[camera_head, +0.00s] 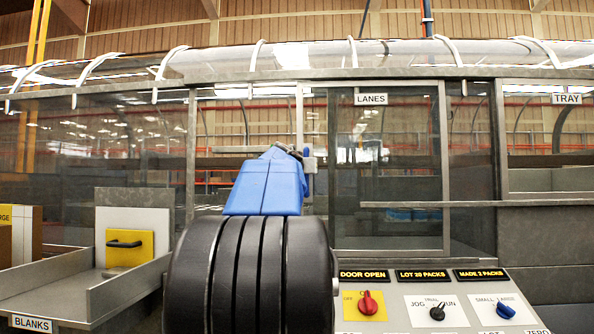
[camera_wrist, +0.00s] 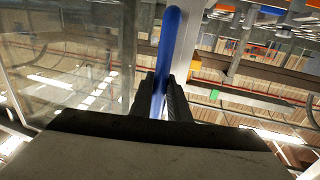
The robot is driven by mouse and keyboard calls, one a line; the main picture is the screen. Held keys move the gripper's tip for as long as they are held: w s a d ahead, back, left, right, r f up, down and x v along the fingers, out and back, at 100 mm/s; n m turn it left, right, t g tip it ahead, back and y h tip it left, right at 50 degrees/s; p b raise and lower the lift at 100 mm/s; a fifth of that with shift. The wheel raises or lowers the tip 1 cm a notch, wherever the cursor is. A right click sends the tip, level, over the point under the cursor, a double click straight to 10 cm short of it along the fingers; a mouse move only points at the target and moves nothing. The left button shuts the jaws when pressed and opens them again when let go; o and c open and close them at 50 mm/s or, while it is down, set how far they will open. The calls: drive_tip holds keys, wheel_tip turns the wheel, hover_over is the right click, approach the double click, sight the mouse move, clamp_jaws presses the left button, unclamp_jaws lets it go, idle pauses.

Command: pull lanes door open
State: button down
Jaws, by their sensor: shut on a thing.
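The lanes door's blue bar handle (camera_wrist: 172,35) runs upright in the wrist view, between the two dark fingers of my gripper (camera_wrist: 161,98). The fingers close on it from both sides. In the head view my blue wrist hides most of my gripper (camera_head: 303,156); a bit of the blue handle (camera_head: 308,185) shows beside a pale upright stile (camera_head: 299,115). This is left of the LANES sign (camera_head: 371,99). Clear glass shows around it. My arm hides the lower part of this stretch, so I cannot tell exactly how far the door stands open.
A panel below has a lit DOOR OPEN sign (camera_head: 364,275), a red knob (camera_head: 368,302), a black knob (camera_head: 437,312) and a blue knob (camera_head: 505,310). The BLANKS tray (camera_head: 60,290) with a yellow plate (camera_head: 130,248) stands left. The TRAY window (camera_head: 550,180) is at right.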

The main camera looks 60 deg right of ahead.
drive_tip(key=shift+s+d, duration=0.15)
drive_tip(key=shift+s, duration=0.2)
drive_tip(key=c, duration=1.7)
unclamp_jaws()
drive_tip(key=s+a, duration=0.1)
drive_tip(key=a, duration=0.4)
drive_tip(key=s+a, duration=0.1)
drive_tip(key=a, duration=0.5)
drive_tip(key=s+a, duration=0.1)
drive_tip(key=a, duration=0.5)
drive_tip(key=shift+s, duration=0.2)
